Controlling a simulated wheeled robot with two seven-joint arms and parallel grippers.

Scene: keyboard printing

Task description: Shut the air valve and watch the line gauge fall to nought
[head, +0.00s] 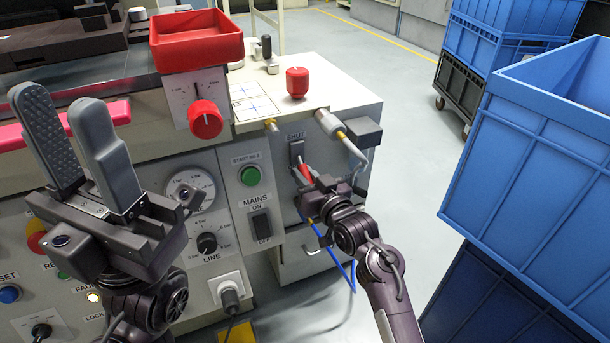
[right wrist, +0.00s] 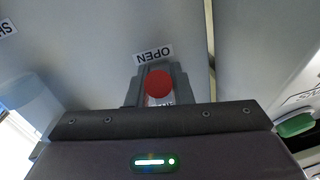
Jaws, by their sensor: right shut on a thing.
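The air valve's red lever (head: 304,170) is on the front of the machine at the right, below a SHUT label (head: 295,136). My right gripper (head: 306,184) is shut on this lever and hides part of it. In the right wrist view the red round end of the lever (right wrist: 159,84) shows just beyond the gripper, near an upside-down OPEN label (right wrist: 153,54). The line gauge (head: 187,186) is a white dial above the LINE knob. My left gripper partly covers it, and its needle is too small to read surely. My left gripper (head: 60,104) is open and empty before the machine.
A red tray (head: 197,40) and a red knob (head: 205,120) are above the gauge. A green START button (head: 250,176) and a MAINS switch (head: 261,223) lie between gauge and valve. Blue crates (head: 540,160) stand at the right. A blue cable hangs below my right gripper.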

